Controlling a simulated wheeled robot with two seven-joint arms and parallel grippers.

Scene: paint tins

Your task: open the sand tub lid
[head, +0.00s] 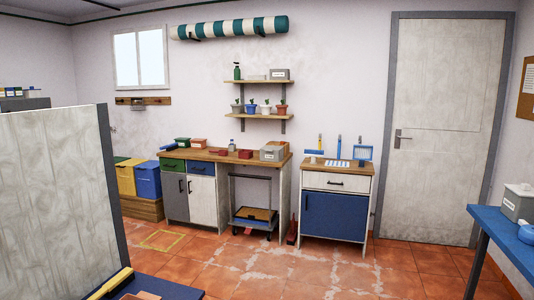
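No tub in the head view can be surely told as the sand tub. A yellow tub (126,180) and a blue tub (148,182) stand side by side on a wooden platform (142,208) left of the workbench. Their tops look covered, but they are too small to make out the lids well. A green tub (120,159) is partly hidden at their left. Neither of my grippers is in view.
A workbench (228,157) with boxes stands at the back wall, with a low trolley (252,223) beneath. A blue-doored cabinet (334,216) stands right of it. A pale partition (55,200) blocks the left; a blue table (505,240) is at right. The middle floor is clear.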

